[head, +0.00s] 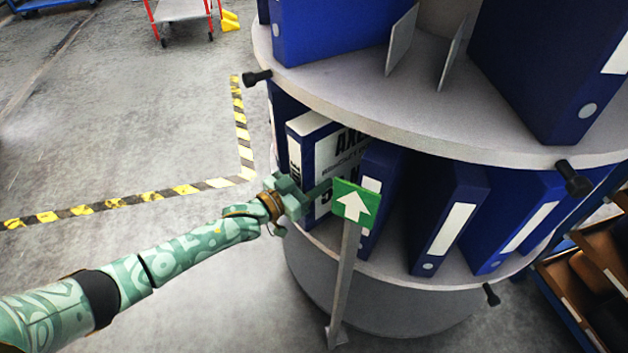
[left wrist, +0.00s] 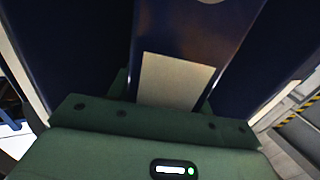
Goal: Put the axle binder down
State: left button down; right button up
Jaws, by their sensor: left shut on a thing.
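The axle binder (head: 326,142) is blue with a large white cover label in black letters, partly hidden. It stands upright at the left of the lower tier of a round grey shelf (head: 400,270). My left gripper (head: 300,197) is shut on its spine edge, low down. In the left wrist view a blue spine with a pale label (left wrist: 172,82) sits between the green fingers (left wrist: 168,108). My right gripper is not in view.
The green arrow sign (head: 356,202) on a grey post stands just right of my left gripper. Several blue binders (head: 448,222) stand on the same tier. The upper tier (head: 330,75) overhangs it.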

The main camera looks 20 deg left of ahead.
pick_arm(q)
jog(key=shift+r, duration=0.2)
jog(key=shift+f, duration=0.1)
jog(key=c, duration=0.6)
grip_release()
jog(key=shift+s+f, duration=0.1)
